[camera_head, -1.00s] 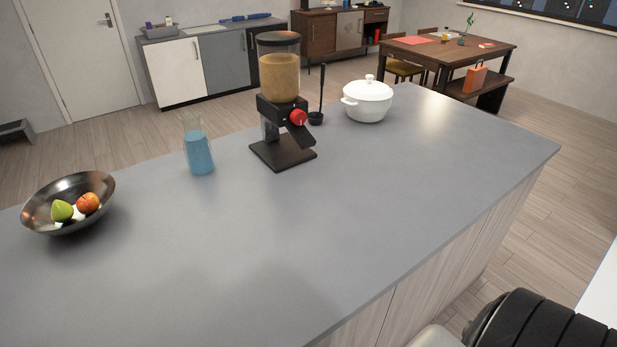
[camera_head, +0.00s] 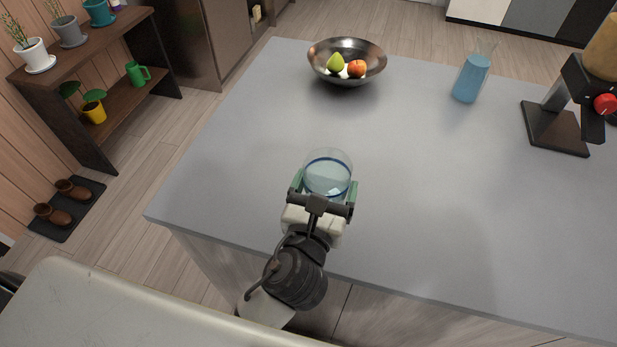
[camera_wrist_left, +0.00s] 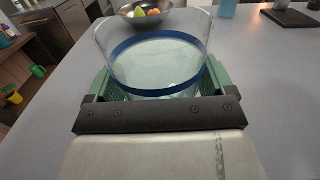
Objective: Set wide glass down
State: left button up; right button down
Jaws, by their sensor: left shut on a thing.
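The wide glass (camera_head: 328,172) is clear with a blue band. My left gripper (camera_head: 324,192) is shut on it, one green-padded finger on each side, near the front left part of the grey counter (camera_head: 420,210). In the left wrist view the glass (camera_wrist_left: 155,62) stands upright between the fingers of the gripper (camera_wrist_left: 153,88). I cannot tell whether its base touches the counter. My right gripper is not in view.
A metal bowl (camera_head: 319,62) with a pear and an apple stands behind the glass. A blue-filled carafe (camera_head: 471,78) and a dispenser (camera_head: 556,128) are further right. The counter around the glass is clear. A plant shelf (camera_head: 112,88) stands at the left.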

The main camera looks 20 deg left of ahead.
pick_arm(q)
jog(key=w+a+f, duration=0.1)
jog(key=a+f, duration=0.1)
jog(key=f, duration=0.1)
jog(key=w+a+f+b, duration=0.1)
jog(key=w+a+f, duration=0.1)
jog(key=a+f, duration=0.1)
jog(key=w+a+f, duration=0.2)
jog(key=f, duration=0.1)
jog(key=shift+w+a+f+b, duration=0.25)
jog(key=shift+a+f+b, duration=0.05)
jog(key=shift+a+b, duration=0.1)
jog(key=o, duration=0.9)
jog(key=shift+c, duration=0.2)
jog(key=shift+s, duration=0.15)
jog(key=shift+s+f, duration=0.15)
jog(key=shift+s, duration=0.2)
jog(key=s+b, duration=0.3)
jog(key=s, duration=0.7)
jog(key=shift+s+a, duration=0.15)
jog(key=shift+s, duration=0.45)
jog(key=shift+r, duration=0.2)
